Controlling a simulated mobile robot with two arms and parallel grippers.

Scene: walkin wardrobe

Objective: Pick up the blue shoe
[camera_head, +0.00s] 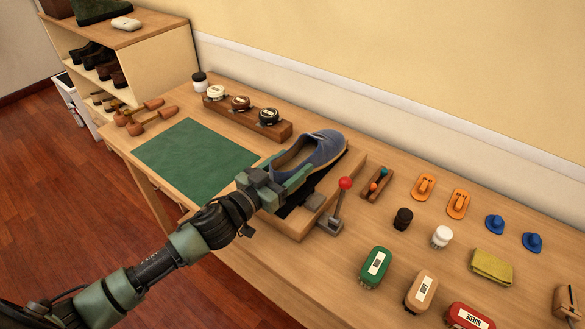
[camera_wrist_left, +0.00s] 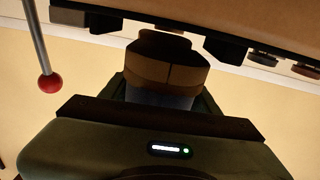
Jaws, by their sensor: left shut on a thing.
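The blue shoe (camera_head: 323,149) is in the middle of the workbench, over a wooden fixture (camera_head: 352,172), with its toe toward the back right. My left gripper (camera_head: 290,178) is at the heel end of the shoe and shut on it. In the left wrist view, the shoe's tan and brown heel part (camera_wrist_left: 165,70) is close in front of the gripper body (camera_wrist_left: 160,135). The fingertips are partly hidden, and I cannot tell whether the shoe touches the fixture below. My right gripper does not show.
A red-knobbed lever (camera_head: 345,184) stands beside the fixture and also shows in the left wrist view (camera_wrist_left: 49,82). A green mat (camera_head: 195,158) lies clear at left. Behind it is a wooden holder with tins (camera_head: 245,116). Brushes (camera_head: 374,266) and a yellow cloth (camera_head: 491,266) lie at right.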

